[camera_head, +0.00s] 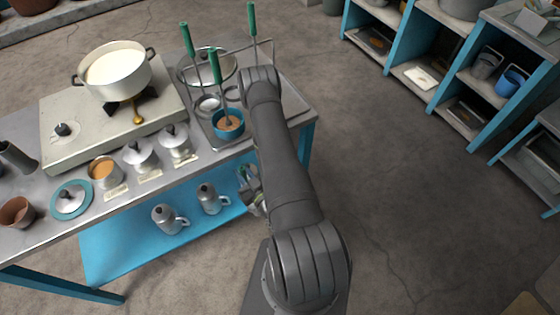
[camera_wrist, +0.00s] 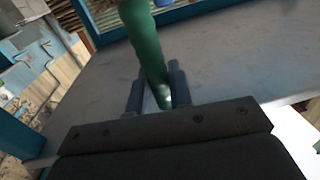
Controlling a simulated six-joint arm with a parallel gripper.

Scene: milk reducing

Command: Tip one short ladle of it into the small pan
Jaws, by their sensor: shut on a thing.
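My gripper (camera_wrist: 158,92) is shut on a green-handled utensil (camera_wrist: 146,45) in the wrist view; its bowl end is out of that view. In the head view my arm hides most of the grip, and a green handle (camera_head: 252,18) on a thin metal rod rises beside the wrist. I cannot tell if it is the held one. A large white two-handled pot (camera_head: 118,80) of white milk stands on the stove at the left. A small blue pot (camera_head: 241,131) with brown contents sits by my arm. Which vessel is the small pan is unclear.
Two more green-handled utensils (camera_head: 215,66) stand at the tray (camera_head: 203,122). Lidded metal pots (camera_head: 140,157) and an open pot with orange-brown contents (camera_head: 103,171) line the table's front. Metal jugs (camera_head: 165,217) stand on the blue lower shelf (camera_head: 120,250). Floor at right is clear.

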